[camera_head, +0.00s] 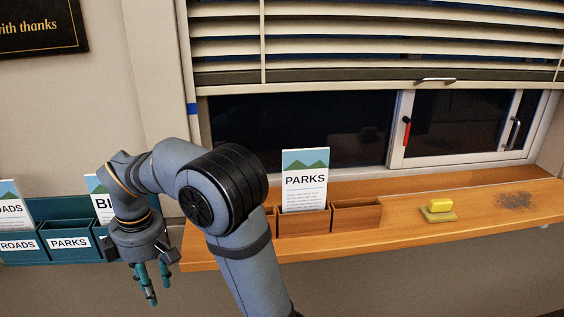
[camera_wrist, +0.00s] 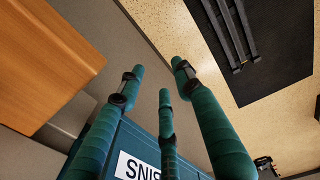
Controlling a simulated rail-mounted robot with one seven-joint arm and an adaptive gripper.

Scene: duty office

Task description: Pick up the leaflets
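A leaflet headed PARKS (camera_head: 304,181) stands upright in the wooden holder (camera_head: 357,217) on the window sill. At the left, the teal rack (camera_head: 68,258) holds a ROADS leaflet (camera_head: 10,202) and a leaflet starting "BI" (camera_head: 101,198), partly hidden by my arm. The rack's compartment labelled PARKS shows no leaflet. My gripper (camera_head: 148,287) points down in front of the rack's right end, left of the sill, its fingers apart. In the wrist view my gripper (camera_wrist: 165,80) has its three teal fingers spread with nothing between them. The rack's labelled front (camera_wrist: 110,150) shows below them.
The wooden sill (camera_head: 400,240) runs right under the window; its edge also shows in the wrist view (camera_wrist: 45,60). A dark smudge (camera_head: 516,201) lies farther right. A window with a red handle (camera_head: 407,132) and blinds (camera_head: 370,40) is behind.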

